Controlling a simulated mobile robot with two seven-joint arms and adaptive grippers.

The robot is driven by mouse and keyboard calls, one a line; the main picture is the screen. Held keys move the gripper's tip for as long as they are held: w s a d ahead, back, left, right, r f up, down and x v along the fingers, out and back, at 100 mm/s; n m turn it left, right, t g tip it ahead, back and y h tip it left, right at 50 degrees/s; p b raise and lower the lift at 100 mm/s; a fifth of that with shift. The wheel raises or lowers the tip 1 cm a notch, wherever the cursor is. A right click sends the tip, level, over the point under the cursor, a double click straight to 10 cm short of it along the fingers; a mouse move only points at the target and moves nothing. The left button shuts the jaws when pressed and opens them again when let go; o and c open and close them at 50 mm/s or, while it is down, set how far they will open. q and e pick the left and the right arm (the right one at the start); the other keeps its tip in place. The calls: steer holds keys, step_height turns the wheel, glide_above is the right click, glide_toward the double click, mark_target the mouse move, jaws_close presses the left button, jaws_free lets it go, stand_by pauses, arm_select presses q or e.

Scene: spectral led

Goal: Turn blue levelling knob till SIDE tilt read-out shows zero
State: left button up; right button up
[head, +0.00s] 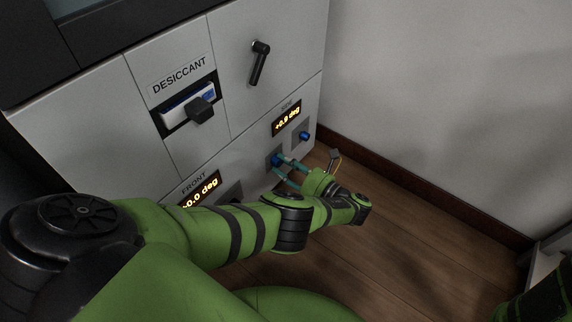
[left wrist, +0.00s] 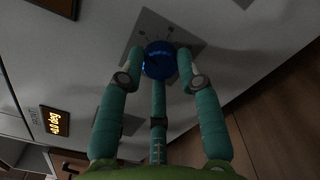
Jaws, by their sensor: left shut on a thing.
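The blue levelling knob (head: 277,160) sits low on the front of the grey cabinet, below the SIDE read-out (head: 287,122). That read-out is lit amber and shows a small plus value, about +0.8 or +0.9 deg; the last digit is blurred. My left gripper (head: 284,165) is shut on this knob. In the left wrist view the knob (left wrist: 158,60) lies between the teal fingers, against a grey plate with marks. My right gripper is not in view.
A second blue knob (head: 304,136) is just up and right. The FRONT read-out (head: 200,189) appears to show 0.0 deg, partly hidden by my arm. A DESICCANT drawer (head: 188,105) and a black handle (head: 260,63) are above. Wooden floor (head: 430,215) is clear at right.

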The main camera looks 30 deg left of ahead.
arm_select(q)
steer(key=n, duration=0.6)
steer(key=shift+s+a+f+n, duration=0.15)
steer(key=shift+s+f+n, duration=0.1)
steer(key=shift+n, duration=0.05)
steer(key=n, duration=0.5)
steer(key=shift+w, duration=0.15)
steer(key=o, duration=1.1)
steer(key=shift+o, duration=0.2)
steer(key=shift+w+r, duration=0.1)
